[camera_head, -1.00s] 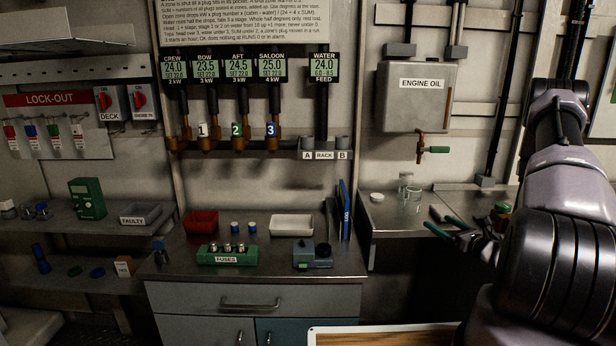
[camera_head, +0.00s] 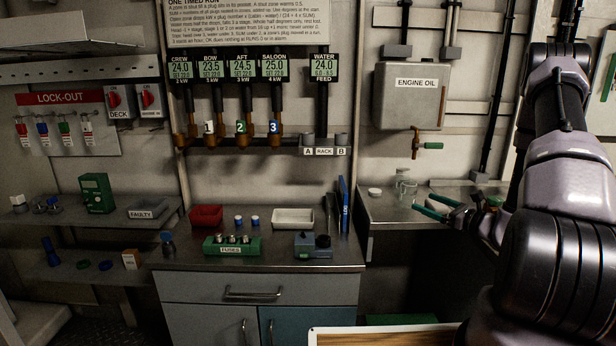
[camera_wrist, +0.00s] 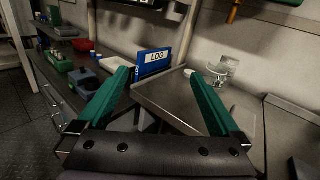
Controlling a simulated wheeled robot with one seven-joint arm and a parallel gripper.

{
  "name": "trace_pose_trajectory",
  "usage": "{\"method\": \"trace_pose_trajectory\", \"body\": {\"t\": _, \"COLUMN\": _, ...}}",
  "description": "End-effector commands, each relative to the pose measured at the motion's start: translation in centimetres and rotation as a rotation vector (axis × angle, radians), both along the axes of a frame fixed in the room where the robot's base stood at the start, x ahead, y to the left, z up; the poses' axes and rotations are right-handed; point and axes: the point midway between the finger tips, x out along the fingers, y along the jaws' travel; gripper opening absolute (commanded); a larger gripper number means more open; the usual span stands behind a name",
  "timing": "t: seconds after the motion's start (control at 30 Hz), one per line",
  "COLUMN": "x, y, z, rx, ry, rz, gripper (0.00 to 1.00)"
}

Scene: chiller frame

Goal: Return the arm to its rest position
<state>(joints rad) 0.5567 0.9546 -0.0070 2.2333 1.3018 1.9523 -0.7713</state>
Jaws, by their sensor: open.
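My arm rises at the right of the head view. My gripper (camera_head: 438,207) has green fingers and points left, in front of the steel side bench under the oil tank. In the wrist view my gripper (camera_wrist: 160,98) shows its two green fingers spread wide with nothing between them. The blue LOG book (camera_wrist: 153,62) shows beyond the left fingertip. A clear glass vessel (camera_wrist: 221,72) stands on the bench (camera_wrist: 185,105) beyond the right fingertip. I cannot tell exactly how far the fingers are above the bench.
The middle counter (camera_head: 270,262) bears a red bin (camera_head: 206,216), a white tray (camera_head: 293,218), a green fuse block (camera_head: 231,245) and a grey device (camera_head: 312,246). The ENGINE OIL tank (camera_head: 412,96) hangs above the side bench. A wooden-topped surface (camera_head: 385,337) lies at the bottom.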

Motion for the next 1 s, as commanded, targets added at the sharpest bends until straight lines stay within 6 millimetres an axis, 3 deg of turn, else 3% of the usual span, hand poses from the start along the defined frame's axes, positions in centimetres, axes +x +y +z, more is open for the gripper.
{"method": "trace_pose_trajectory", "body": {"t": 0.27, "x": -1.7, "y": 6.2, "z": 7.5, "rx": -0.138, "ry": -0.069, "rz": 0.284, "gripper": 1.00}}
{"method": "trace_pose_trajectory", "body": {"t": 0.4, "x": -4.8, "y": 10.6, "z": 12.2, "rx": -0.285, "ry": -0.114, "rz": 0.497, "gripper": 1.00}}
{"method": "trace_pose_trajectory", "body": {"t": 0.6, "x": -10.6, "y": 15.1, "z": 17.1, "rx": -0.557, "ry": -0.175, "rz": 0.771, "gripper": 1.00}}
{"method": "trace_pose_trajectory", "body": {"t": 0.8, "x": -16.5, "y": 16.8, "z": 20.2, "rx": -0.888, "ry": -0.243, "rz": 0.967, "gripper": 1.00}}
{"method": "trace_pose_trajectory", "body": {"t": 1.0, "x": -21.2, "y": 16.3, "z": 22.7, "rx": -1.259, "ry": -0.327, "rz": 1.068, "gripper": 1.00}}
